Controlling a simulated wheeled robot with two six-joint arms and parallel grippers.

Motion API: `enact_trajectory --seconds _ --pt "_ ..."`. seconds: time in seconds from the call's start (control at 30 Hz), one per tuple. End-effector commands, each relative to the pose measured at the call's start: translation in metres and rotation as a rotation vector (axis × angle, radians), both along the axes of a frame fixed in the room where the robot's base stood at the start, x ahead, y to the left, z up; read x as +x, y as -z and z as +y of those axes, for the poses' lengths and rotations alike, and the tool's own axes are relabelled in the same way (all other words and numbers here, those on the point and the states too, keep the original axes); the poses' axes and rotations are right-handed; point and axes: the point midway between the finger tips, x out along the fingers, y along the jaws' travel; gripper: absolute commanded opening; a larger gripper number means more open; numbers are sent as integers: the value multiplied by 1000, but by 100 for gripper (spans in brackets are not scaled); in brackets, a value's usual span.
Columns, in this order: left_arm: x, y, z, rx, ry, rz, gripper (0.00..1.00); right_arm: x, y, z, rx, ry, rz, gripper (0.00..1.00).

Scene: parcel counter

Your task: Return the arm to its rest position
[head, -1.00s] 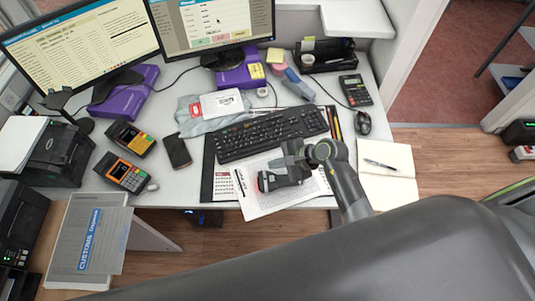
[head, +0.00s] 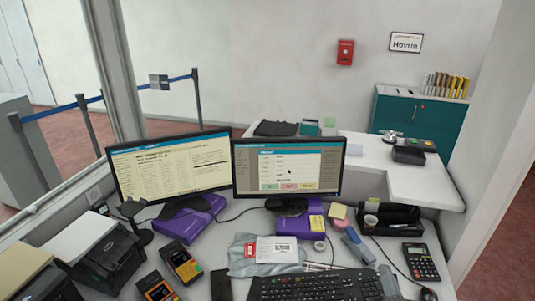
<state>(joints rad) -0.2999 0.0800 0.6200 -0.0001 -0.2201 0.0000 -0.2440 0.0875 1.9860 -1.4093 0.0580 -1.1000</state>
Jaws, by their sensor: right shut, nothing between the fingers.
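At the bottom edge of the head view, just right of the keyboard, a small grey part of my right gripper (head: 389,284) shows. It is shut with nothing in it, and most of it and its arm are cut off by the frame. I cannot tell its height above the desk. My left gripper is not in view.
The desk holds two monitors (head: 288,165), a keyboard (head: 310,287), a calculator (head: 420,262), a mouse (head: 428,294), card terminals (head: 181,262), a printer (head: 100,258) and a grey parcel bag with a label (head: 277,250). A raised white shelf (head: 420,185) stands behind at the right.

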Motion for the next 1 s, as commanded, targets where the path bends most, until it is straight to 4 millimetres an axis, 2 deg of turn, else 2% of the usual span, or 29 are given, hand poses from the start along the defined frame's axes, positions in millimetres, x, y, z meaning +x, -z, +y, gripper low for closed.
enact_trajectory --seconds 0.1,0.2,0.3,0.43,0.57,0.7,1.0 --pt "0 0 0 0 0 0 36 -20 -6 -42 355 154 -3 0" --pt "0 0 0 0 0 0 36 -40 1 -73 655 279 1 0" --pt "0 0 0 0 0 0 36 -64 16 -96 950 406 12 0" --pt "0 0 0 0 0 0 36 -98 44 -111 1320 580 43 0" --pt "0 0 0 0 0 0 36 -136 74 -108 1654 772 93 0" --pt "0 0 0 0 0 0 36 -175 100 -91 1928 978 162 0" --pt "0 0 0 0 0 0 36 -244 122 -43 2238 1364 316 0"
